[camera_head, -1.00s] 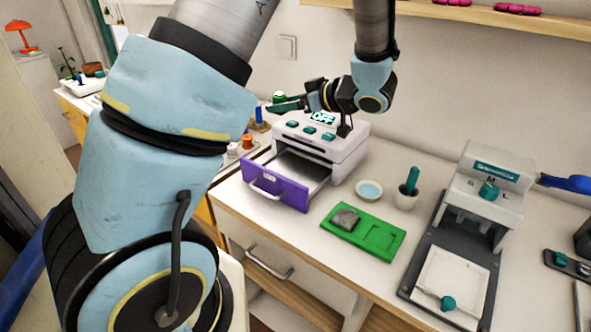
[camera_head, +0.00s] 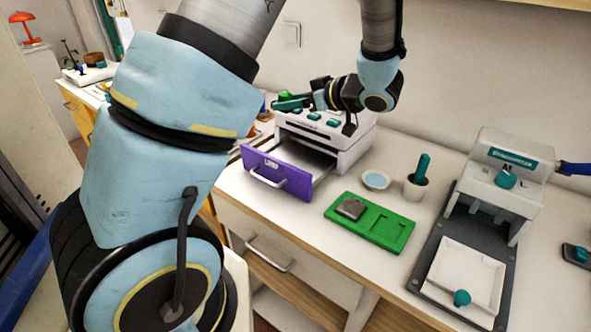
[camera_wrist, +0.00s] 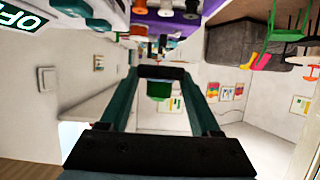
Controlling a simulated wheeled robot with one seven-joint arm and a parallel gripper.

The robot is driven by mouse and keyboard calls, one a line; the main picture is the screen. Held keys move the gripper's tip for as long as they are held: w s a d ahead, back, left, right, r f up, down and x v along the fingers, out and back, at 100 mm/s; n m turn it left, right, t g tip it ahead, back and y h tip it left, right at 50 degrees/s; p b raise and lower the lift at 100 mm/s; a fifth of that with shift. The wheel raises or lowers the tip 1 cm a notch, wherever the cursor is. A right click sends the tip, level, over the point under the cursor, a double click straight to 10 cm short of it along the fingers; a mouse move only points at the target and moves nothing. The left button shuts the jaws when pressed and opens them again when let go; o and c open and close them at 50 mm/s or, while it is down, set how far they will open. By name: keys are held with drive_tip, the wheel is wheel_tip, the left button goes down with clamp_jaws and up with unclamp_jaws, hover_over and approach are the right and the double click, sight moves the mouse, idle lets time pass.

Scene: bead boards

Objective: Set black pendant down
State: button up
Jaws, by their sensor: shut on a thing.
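My gripper (camera_head: 283,104) is held out level above the left part of the white machine on the bench, its teal fingers pointing left. In the wrist view the teal fingers (camera_wrist: 162,76) close in on a dark bar-like piece, the black pendant (camera_wrist: 162,72), held across their tips. The pendant's shape is hard to make out, and in the head view it cannot be told apart from the fingers. The green tray (camera_head: 392,233) lies on the bench, right of and below the gripper. A dark grey block (camera_head: 350,208) sits in its left recess; the other recesses look empty.
The white machine (camera_head: 352,138) has its purple drawer (camera_head: 278,176) pulled out. A small bowl (camera_head: 376,180) and a cup (camera_head: 415,188) with a teal-handled tool stand behind the tray. A white press (camera_head: 500,205) stands at right. A green object (camera_wrist: 158,90) shows between the fingers.

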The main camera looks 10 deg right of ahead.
drive_tip(key=b, duration=0.5)
hover_over(291, 158)
drive_tip(key=s, duration=0.3)
wheel_tip(291, 158, down, 6)
wheel_tip(291, 158, down, 10)
drive_tip(key=shift+a+r+p, duration=0.15)
drive_tip(key=shift+p, duration=0.25)
drive_tip(key=o, duration=1.5)
drive_tip(key=shift+c, duration=0.2)
drive_tip(key=shift+s+d+r+p, duration=0.1)
drive_tip(key=shift+d+r+p, duration=0.1)
drive_tip(key=shift+r+p, duration=0.1)
drive_tip(key=p+v, duration=0.3)
drive_tip(key=v, duration=0.3)
drive_tip(key=shift+s+d+p, duration=0.15)
drive_tip(key=shift+p, duration=0.15)
drive_tip(key=shift+s+d, duration=0.2)
drive_tip(key=shift+s, duration=0.05)
